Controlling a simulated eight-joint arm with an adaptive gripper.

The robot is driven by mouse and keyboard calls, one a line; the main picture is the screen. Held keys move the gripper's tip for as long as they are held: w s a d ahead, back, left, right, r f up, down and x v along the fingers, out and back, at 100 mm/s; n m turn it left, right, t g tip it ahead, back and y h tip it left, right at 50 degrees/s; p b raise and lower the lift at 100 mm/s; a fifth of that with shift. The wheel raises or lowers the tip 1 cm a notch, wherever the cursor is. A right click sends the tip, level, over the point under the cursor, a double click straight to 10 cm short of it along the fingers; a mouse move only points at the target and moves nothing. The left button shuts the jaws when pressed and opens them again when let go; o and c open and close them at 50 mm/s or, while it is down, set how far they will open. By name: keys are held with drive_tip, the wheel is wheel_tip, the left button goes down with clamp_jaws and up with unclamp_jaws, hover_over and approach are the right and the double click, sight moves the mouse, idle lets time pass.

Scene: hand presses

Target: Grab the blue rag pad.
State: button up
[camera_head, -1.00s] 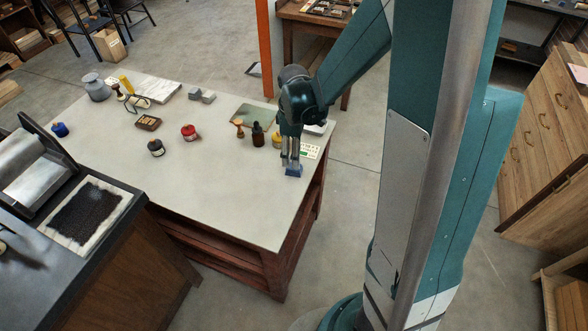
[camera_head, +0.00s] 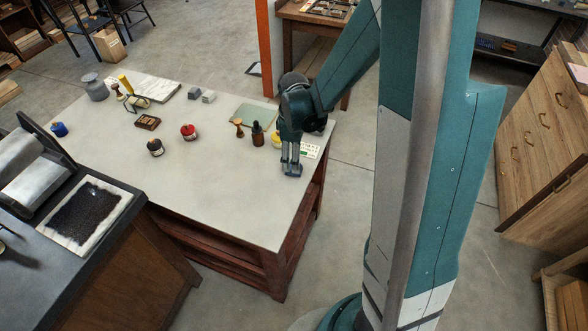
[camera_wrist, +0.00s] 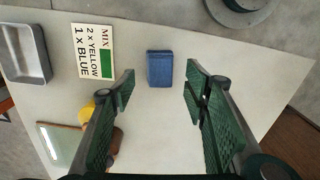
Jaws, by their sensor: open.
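The blue rag pad (camera_wrist: 159,69) is a small dark blue block lying flat on the white tabletop (camera_wrist: 200,40). In the wrist view it lies ahead of my gripper (camera_wrist: 158,88), about midway between the two green fingers. The fingers are spread wide, with nothing between their pads. In the head view my gripper (camera_head: 291,170) points down near the table's right edge. The pad (camera_head: 292,174) shows there only in part, at the fingertips. Whether they touch it cannot be told.
A mix card (camera_wrist: 93,51) and a grey tray (camera_wrist: 23,53) lie left of the pad in the wrist view. A yellow-lidded jar (camera_head: 276,140), a dark bottle (camera_head: 257,135) and a wooden-handled tool (camera_head: 239,128) stand left of my gripper. The table's front is clear.

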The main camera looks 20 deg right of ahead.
drive_tip(key=shift+f+b, duration=0.55)
drive_tip(key=shift+f, duration=2.05)
drive_tip(key=c, duration=1)
